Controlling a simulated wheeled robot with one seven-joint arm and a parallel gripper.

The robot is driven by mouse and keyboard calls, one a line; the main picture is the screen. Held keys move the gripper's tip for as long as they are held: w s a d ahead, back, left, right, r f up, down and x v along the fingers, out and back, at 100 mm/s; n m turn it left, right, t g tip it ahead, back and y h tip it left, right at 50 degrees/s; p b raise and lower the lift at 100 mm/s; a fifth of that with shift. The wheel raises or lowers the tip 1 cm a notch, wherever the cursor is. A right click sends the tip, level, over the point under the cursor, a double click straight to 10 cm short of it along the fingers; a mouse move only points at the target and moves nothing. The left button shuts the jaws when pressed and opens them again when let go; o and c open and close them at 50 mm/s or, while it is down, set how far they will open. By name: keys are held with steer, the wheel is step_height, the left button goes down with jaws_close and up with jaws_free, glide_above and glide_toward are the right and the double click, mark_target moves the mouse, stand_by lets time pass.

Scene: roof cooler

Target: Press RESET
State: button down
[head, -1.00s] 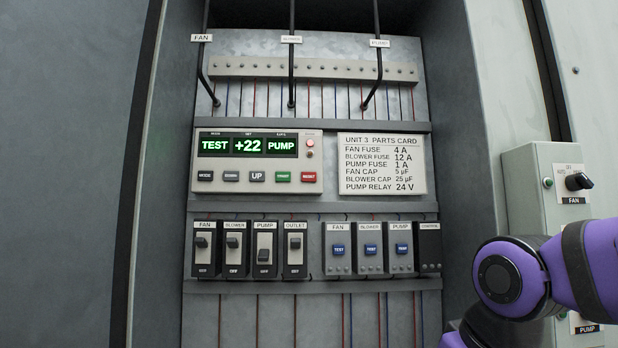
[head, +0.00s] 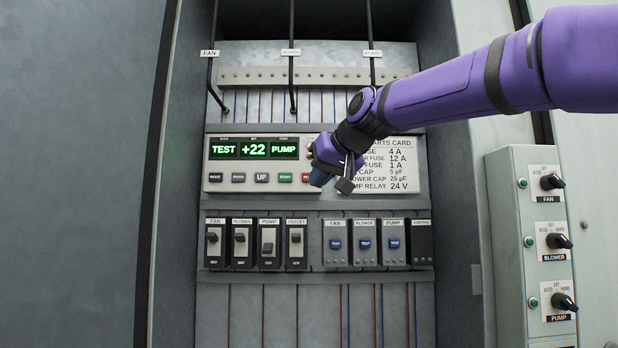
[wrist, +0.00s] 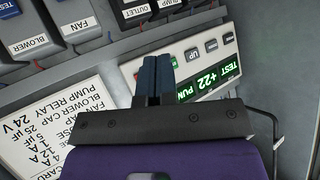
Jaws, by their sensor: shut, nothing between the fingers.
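The control panel (head: 262,190) carries a row of buttons under a green display (head: 254,148) reading TEST, +22, PUMP. The red RESET button (head: 306,177) is at the right end of the row, partly covered by my gripper in the head view. My gripper (head: 317,180) is shut and empty, its blue fingertips at the panel's right end, close to RESET. Whether they touch the button cannot be told.
A parts card (head: 390,182) is right of the panel, partly behind my gripper. Below sit several breakers (head: 240,243) and blue TEST buttons (head: 366,244). A box with FAN, BLOWER and PUMP knobs (head: 556,240) stands at the right.

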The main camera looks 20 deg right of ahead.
steer(key=shift+w+a+r, duration=0.25)
steer(key=shift+w+r, duration=0.1)
steer(key=shift+r, duration=0.15)
steer(key=shift+w+a+r, duration=0.25)
steer(key=shift+w+r, duration=0.1)
steer(key=shift+r, duration=0.1)
steer(key=w+d, duration=0.2)
steer(key=w, duration=0.6)
steer(key=shift+w+d, duration=0.2)
steer(key=shift+d, duration=0.15)
steer(key=shift+w, duration=0.1)
stand_by(1.5)
steer(key=shift+w+d, duration=0.15)
steer(key=shift+w, duration=0.15)
steer(key=shift+w+d, duration=0.1)
steer(key=shift+w, duration=0.25)
stand_by(0.7)
steer(key=shift+s, duration=0.2)
steer(key=shift+s+a, duration=0.25)
steer(key=shift+s, duration=0.3)
